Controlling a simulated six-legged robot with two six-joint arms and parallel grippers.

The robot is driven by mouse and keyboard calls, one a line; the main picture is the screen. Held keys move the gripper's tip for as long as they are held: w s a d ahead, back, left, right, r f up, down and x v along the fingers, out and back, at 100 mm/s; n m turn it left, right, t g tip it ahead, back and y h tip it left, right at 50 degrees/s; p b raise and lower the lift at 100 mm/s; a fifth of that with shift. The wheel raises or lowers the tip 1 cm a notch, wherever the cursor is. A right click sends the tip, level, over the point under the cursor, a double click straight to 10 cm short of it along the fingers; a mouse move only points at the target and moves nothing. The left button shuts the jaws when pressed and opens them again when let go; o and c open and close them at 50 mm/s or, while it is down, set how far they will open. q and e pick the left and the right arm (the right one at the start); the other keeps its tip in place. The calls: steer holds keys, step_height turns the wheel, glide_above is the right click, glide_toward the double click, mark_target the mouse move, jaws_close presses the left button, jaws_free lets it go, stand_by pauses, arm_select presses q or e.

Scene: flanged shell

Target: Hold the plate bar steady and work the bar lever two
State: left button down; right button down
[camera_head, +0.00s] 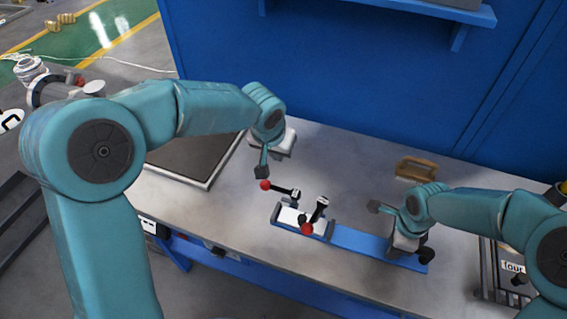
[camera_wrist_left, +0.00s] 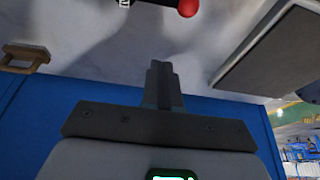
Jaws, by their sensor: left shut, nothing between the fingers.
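The blue plate bar (camera_head: 354,238) lies on the bench, with a white plate on its left part. One bar lever (camera_head: 318,208) rises there, with a red ball (camera_head: 307,229) low beside it. Another black lever (camera_head: 283,190) with a red ball (camera_head: 265,185) lies just behind the bar's left end; a red ball also shows at the top of the left wrist view (camera_wrist_left: 188,8). My left gripper (camera_head: 262,172) is shut and empty, just above that ball; its fingers (camera_wrist_left: 163,85) are together. My right gripper (camera_head: 376,207) is above the bar's right part, its finger gap unclear.
A dark flat panel (camera_head: 190,148) lies at the left. A tray (camera_head: 490,280) with a label stands at the front right. A blue wall (camera_head: 320,75) closes the back. The bench between brush and left gripper is clear.

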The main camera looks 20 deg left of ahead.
mark_target(274, 186)
arm_select(q)
step_height(274, 186, down, 9)
steer(key=s, duration=0.1)
stand_by(0.4)
steer(key=shift+s+n, duration=0.3)
steer(key=shift+n, duration=0.2)
steer(key=shift+s+n+y, duration=0.7)
steer(key=shift+s+n, duration=0.05)
steer(key=shift+n, duration=0.65)
steer(key=s+n, duration=0.1)
steer(key=n, duration=0.2)
steer(key=s+d+n+g+y, duration=0.1)
steer(key=n, duration=0.2)
steer(key=s+d+n+g+y, duration=0.1)
steer(key=n, duration=0.2)
steer(key=shift+s+d, duration=0.1)
steer(key=shift+s, duration=0.3)
steer(key=shift+s+d+n+g, duration=0.3)
steer(key=shift+d+n+g, duration=0.15)
steer(key=shift+n, duration=0.55)
steer(key=shift+s+d, duration=0.15)
steer(key=shift+d, duration=0.25)
